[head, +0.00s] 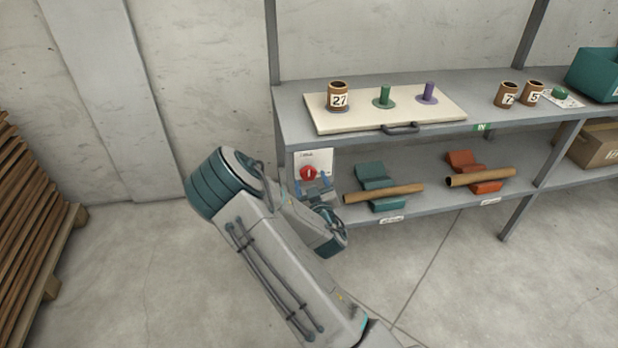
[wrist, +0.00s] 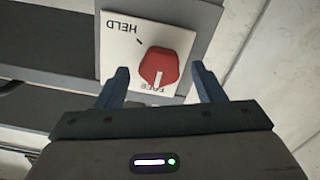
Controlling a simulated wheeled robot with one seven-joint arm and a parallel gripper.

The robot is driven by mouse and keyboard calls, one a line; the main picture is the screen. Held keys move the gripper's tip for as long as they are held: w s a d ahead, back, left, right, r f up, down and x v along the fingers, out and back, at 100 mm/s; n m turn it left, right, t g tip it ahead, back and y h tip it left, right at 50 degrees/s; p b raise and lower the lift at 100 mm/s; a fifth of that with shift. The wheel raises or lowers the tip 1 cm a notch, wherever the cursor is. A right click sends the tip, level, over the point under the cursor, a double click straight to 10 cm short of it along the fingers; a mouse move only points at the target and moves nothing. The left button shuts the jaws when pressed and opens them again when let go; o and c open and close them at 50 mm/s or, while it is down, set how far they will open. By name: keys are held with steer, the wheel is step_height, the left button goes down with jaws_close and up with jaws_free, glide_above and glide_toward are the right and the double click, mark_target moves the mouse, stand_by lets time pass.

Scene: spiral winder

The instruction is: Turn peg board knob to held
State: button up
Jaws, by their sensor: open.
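The red knob (head: 308,173) sits on a white plate (head: 325,157) on the front of the shelf's left post. In the wrist view the knob (wrist: 159,67) is seen close up, with the plate (wrist: 116,57) upside down, "HELD" at its upper left and a partly covered word at its bottom edge. The knob's pale mark points toward that bottom word. My gripper (wrist: 160,82) is open, with one blue finger on each side of the knob's lower part. I cannot tell whether the fingers touch it. The peg board (head: 445,107) lies on the upper shelf above the knob.
Teal (head: 372,174) and orange (head: 463,160) cradles with tubes stand on the lower shelf. Floor in front is clear.

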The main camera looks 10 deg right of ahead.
steer(key=shift+w, duration=1.35)
steer(key=c, duration=1)
steer(key=shift+o, duration=0.2)
